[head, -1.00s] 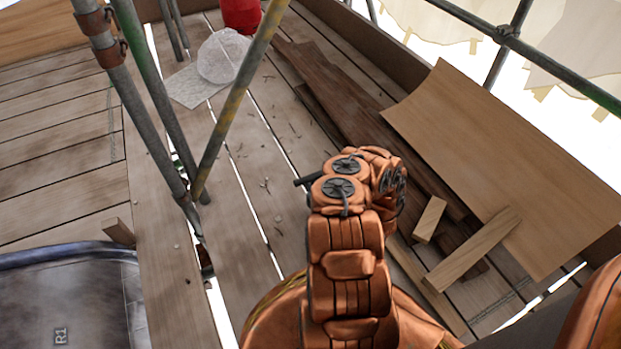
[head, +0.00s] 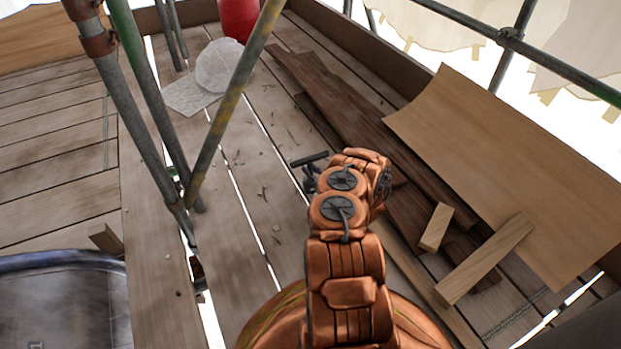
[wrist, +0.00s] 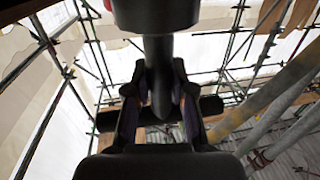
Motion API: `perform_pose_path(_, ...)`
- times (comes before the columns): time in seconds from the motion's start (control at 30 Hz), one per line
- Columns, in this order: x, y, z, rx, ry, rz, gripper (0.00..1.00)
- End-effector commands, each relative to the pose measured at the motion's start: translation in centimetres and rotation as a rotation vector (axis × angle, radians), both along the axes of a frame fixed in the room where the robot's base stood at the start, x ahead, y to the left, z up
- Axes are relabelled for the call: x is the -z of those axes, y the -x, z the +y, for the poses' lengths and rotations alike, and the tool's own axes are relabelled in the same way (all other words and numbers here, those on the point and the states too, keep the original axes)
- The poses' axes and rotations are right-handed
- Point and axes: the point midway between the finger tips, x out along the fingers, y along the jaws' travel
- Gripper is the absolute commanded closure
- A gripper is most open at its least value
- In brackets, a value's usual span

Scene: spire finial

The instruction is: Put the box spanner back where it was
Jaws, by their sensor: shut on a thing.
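The box spanner (wrist: 160,62) is dark, with a thick round end at the top of the wrist view and a narrower shaft running down between my fingers. A dark crossbar shows behind the fingers to both sides. My gripper (wrist: 158,88) is shut on the shaft. In the head view my gripper (head: 311,178) is small and partly hidden behind my orange arm; the spanner's dark bar (head: 309,159) sticks out to its left, over the plank deck. The spanner's far end is hidden by the gripper.
Scaffold poles (head: 228,105) stand left of my arm. A red container (head: 238,18) and a whitish translucent lump (head: 218,65) are at the back. Dark boards (head: 335,95), a plywood sheet (head: 510,160) and wood offcuts (head: 485,260) lie right. Deck planks (head: 255,150) between are mostly clear, with small debris.

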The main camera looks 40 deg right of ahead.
Motion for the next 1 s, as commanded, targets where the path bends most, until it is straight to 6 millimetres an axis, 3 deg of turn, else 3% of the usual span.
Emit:
perform_pose_path(0.03,1.2,0.0,0.0,0.0,0.0,-0.001,1.0)
perform_pose_path(0.17,2.5,0.0,0.0,0.0,0.0,-0.002,1.0)
perform_pose_path(0.63,2.7,0.0,0.1,-0.001,0.001,-0.002,1.0)
perform_pose_path(0.67,2.7,0.0,0.1,-0.001,0.001,-0.002,0.75)
perform_pose_path(0.87,2.8,0.0,0.0,0.0,0.0,-0.002,0.54)
perform_pose_path(1.0,2.8,0.0,0.0,0.0,0.0,-0.001,0.52)
